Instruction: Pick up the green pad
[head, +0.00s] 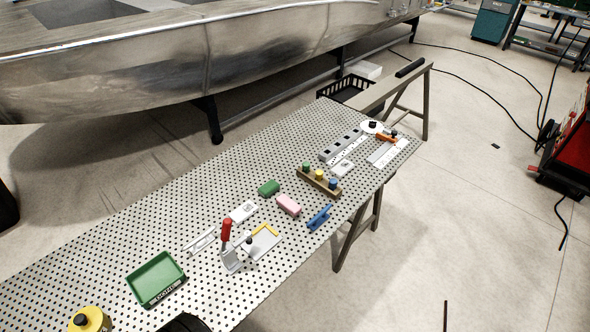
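The green pad (269,188) is a small rounded block in the head view. It lies on the perforated metal table (120,230), a little left of the middle of the picture. A pink pad (288,204) of similar shape lies close to its lower right. A white plate-like part (243,212) lies to its lower left. Nothing covers the green pad. Neither of my grippers can be made out in this view.
A wooden block with coloured knobs (319,181), a blue part (319,216), a red-handled clamp (226,231) and a green tray (170,263) also stand on the table. A metal boat hull (130,75) runs along the far side. Bare table lies left of the pad.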

